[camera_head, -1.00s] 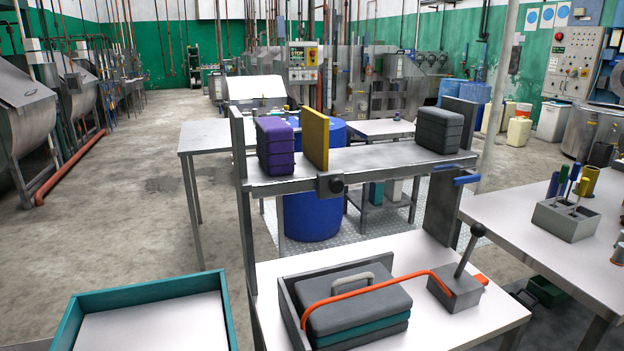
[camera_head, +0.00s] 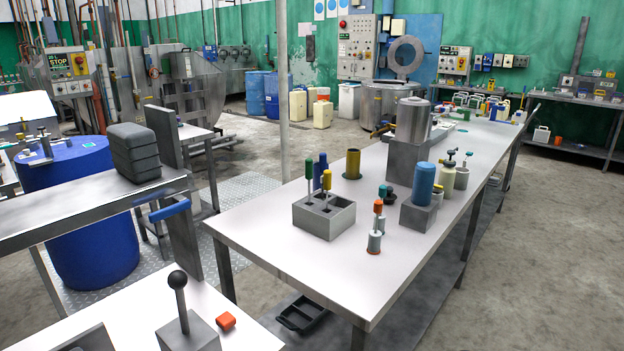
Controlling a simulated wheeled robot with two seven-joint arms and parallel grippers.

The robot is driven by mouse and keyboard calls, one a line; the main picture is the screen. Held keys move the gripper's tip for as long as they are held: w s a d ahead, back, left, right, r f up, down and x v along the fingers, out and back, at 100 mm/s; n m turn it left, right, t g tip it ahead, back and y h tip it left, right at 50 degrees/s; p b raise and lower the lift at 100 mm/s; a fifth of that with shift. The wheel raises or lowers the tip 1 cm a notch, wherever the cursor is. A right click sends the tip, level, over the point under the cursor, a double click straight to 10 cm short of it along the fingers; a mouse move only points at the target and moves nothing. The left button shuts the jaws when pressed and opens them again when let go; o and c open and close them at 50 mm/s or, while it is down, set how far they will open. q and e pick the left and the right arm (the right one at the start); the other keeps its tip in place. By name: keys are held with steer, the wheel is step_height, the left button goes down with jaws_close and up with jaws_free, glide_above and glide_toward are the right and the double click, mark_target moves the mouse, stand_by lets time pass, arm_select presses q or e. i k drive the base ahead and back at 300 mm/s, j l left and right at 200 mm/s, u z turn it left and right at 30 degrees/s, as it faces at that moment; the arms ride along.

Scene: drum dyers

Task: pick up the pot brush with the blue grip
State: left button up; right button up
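A blue-gripped tool (camera_head: 323,168) stands upright in a grey compartmented holder (camera_head: 324,219) on the long white table (camera_head: 270,236). A green-gripped tool (camera_head: 308,170) and a yellow-gripped tool (camera_head: 327,181) stand in the same holder. The lower ends of these tools are hidden in the holder, so I cannot see bristles. Neither of my grippers is in view.
A black-knobbed lever (camera_head: 178,281) stands on the nearer table. The long table's front is clear.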

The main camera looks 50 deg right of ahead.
mark_target(322, 156)
steer(key=i+l, duration=0.1)
steer(key=l, duration=4.25)
